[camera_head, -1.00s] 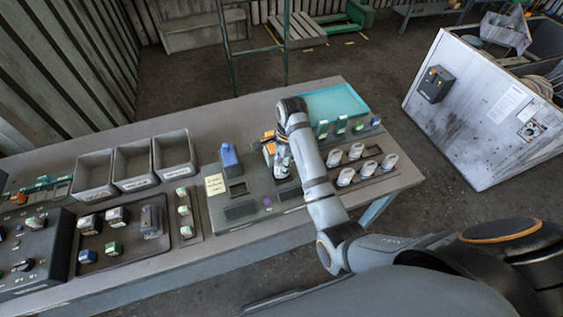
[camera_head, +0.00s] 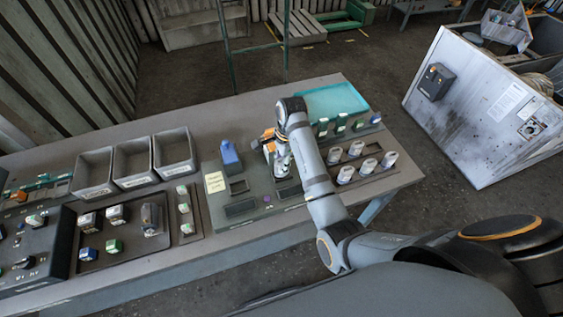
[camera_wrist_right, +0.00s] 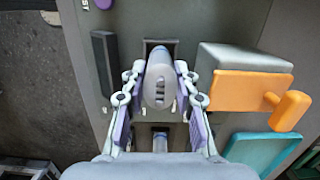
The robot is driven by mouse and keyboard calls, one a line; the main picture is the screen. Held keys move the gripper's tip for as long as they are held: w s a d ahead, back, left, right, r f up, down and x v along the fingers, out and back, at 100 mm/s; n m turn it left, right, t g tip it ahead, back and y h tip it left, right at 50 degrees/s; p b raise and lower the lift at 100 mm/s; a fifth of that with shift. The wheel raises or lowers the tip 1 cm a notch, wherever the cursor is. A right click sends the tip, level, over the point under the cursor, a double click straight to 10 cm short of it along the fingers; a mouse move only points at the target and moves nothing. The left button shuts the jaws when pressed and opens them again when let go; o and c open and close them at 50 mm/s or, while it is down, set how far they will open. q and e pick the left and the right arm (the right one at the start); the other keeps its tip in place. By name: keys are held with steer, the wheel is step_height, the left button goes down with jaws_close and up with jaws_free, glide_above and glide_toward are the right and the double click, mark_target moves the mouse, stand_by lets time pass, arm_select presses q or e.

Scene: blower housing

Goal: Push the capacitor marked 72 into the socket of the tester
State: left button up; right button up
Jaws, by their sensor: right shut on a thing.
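My right gripper (camera_head: 282,164) is over the tester (camera_head: 240,209), a dark grey panel on the table with slots in its face. In the right wrist view the gripper (camera_wrist_right: 161,82) is shut on a pale grey rounded capacitor (camera_wrist_right: 159,80). Dark marks show on its top, but I cannot read them as 72. A dark rectangular socket (camera_wrist_right: 162,43) lies directly under the capacitor, which hides part of it. I cannot tell how deep the capacitor sits in it. My left gripper is not in view.
An orange handle (camera_wrist_right: 240,92) on a grey block stands close right of my fingers in the wrist view. Several white capacitors (camera_head: 368,166) stand in a rack to the right. A blue part (camera_head: 230,156) and empty grey bins (camera_head: 133,164) are to the left.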

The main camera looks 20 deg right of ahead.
steer(key=shift+f, duration=0.7)
steer(key=o, duration=1)
steer(key=shift+o, duration=0.2)
steer(key=shift+r, duration=0.15)
